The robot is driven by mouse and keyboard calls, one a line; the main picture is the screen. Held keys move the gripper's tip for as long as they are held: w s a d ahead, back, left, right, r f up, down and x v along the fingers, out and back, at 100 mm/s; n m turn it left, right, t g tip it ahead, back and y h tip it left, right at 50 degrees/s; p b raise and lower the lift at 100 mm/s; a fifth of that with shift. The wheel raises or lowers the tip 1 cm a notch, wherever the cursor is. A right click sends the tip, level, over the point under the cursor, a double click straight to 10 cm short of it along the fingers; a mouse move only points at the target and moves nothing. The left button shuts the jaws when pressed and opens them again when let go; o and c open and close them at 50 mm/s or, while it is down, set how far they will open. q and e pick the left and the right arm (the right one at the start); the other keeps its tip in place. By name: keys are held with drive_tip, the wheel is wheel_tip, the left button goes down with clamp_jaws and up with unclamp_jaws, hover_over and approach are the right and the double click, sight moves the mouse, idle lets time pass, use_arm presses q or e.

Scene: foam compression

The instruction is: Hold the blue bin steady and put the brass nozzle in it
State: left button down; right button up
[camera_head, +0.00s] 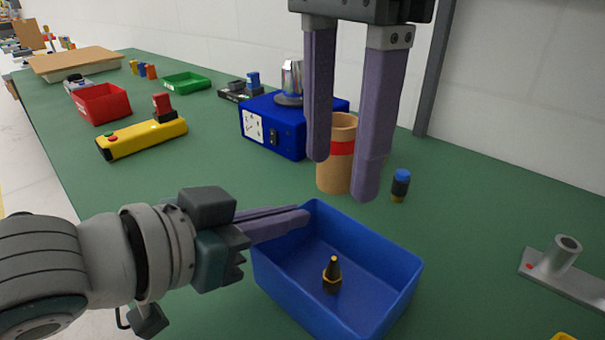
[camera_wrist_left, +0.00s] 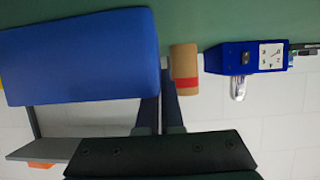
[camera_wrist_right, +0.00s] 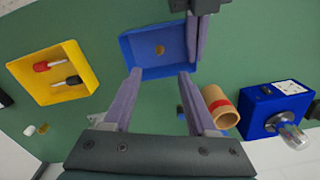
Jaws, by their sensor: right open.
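The blue bin (camera_head: 395,270) stands on the green table at the front middle; it also shows in the left wrist view (camera_wrist_left: 80,60) and the right wrist view (camera_wrist_right: 135,62). My right gripper (camera_head: 341,178) is open and empty, pointing down above and behind the bin.
A cardboard tube with a red band (camera_head: 335,180) and a small blue-capped piece (camera_head: 400,185) stand just behind the bin. A blue device (camera_head: 275,125) is further back. A yellow bin (camera_wrist_right: 45,85) holds screwdrivers. A grey metal bracket (camera_head: 565,265) lies right.

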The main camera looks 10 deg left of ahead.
drive_tip(key=shift+r, duration=0.7)
use_arm(q)
drive_tip(key=c, duration=1)
unclamp_jaws()
